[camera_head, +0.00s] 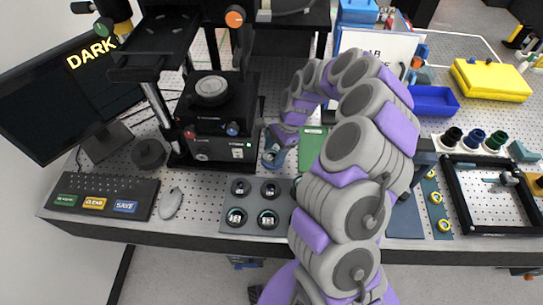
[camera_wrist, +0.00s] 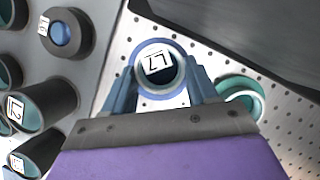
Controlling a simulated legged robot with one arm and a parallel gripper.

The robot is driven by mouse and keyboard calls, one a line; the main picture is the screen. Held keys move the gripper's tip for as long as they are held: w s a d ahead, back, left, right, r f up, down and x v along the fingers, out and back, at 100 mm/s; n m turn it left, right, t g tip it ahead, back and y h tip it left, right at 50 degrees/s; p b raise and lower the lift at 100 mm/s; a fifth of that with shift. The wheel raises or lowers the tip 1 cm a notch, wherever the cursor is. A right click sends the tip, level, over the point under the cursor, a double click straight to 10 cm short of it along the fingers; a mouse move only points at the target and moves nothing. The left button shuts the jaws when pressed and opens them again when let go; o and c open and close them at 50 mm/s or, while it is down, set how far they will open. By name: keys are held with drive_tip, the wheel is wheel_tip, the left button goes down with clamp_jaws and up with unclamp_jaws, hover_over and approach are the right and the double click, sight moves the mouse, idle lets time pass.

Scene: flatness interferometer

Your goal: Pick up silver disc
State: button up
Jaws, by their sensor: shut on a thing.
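A silver disc (camera_head: 211,89) lies flat on top of the black interferometer unit (camera_head: 226,116) in the head view. My gripper (camera_head: 272,158) is to the right of the unit's front, low over the perforated bench, apart from that disc. In the wrist view my gripper (camera_wrist: 160,88) has its blue fingers on either side of a round blue-rimmed piece (camera_wrist: 160,42) with a dark inside and a white L7 label. It is shut on this piece. The silver disc does not show clearly in the wrist view.
A grey plate (camera_head: 262,190) with several dark round holders is just in front of my gripper. A teal ring (camera_wrist: 246,92) is close to the right finger. A green board (camera_head: 313,146) lies to the right. A keyboard (camera_head: 104,193) and mouse (camera_head: 171,203) are at the left.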

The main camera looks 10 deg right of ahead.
sight(275, 154)
drive_tip(key=shift+c, duration=0.4)
wheel_tip(275, 154, up, 10)
drive_tip(key=p, duration=0.2)
